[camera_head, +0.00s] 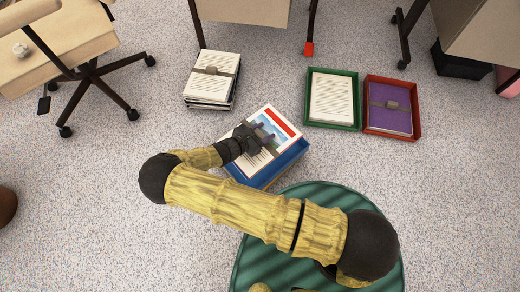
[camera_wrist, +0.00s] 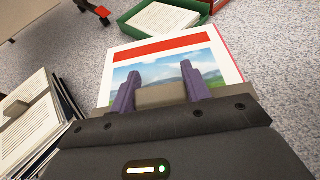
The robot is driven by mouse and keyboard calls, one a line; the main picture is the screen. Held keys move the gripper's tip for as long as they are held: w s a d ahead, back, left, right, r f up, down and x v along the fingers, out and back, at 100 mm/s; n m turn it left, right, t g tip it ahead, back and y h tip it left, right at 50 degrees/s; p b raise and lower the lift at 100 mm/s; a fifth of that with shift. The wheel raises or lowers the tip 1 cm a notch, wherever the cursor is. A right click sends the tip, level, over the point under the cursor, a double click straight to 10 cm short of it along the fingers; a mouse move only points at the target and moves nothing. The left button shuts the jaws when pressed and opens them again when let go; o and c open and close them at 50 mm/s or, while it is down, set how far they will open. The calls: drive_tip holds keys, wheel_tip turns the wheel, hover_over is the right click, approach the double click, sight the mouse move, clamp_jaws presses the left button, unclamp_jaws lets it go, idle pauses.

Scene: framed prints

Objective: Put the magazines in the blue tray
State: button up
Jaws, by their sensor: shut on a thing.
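The magazines (camera_head: 283,124), with a red-banded cover and a landscape picture on top, are at the blue tray (camera_head: 285,165). They cover most of its opening, and I cannot tell whether they rest in it or hang just above. In the wrist view the magazines (camera_wrist: 190,50) fill the space ahead of the fingers. My gripper (camera_head: 248,139) is over the cover. Its purple fingers (camera_wrist: 165,95) are shut on a tan block on top of the magazines. The tray is hidden in the wrist view.
A strapped paper stack (camera_head: 212,80) lies on the floor at upper left. A green tray (camera_head: 331,125) with papers and a red tray (camera_head: 392,135) with a purple strapped stack stand at right. Desk legs and a wheeled chair (camera_head: 95,75) are behind. Speckled floor between them is clear.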

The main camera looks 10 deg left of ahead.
wheel_tip(320, 180, down, 6)
drive_tip(key=b, duration=0.3)
drive_tip(key=shift+b, duration=0.3)
drive_tip(key=shift+f+b, duration=1.3)
drive_tip(key=shift+f, duration=0.55)
drive_tip(key=shift+f, duration=0.1)
drive_tip(key=o, duration=1.4)
drive_tip(key=shift+o, duration=0.2)
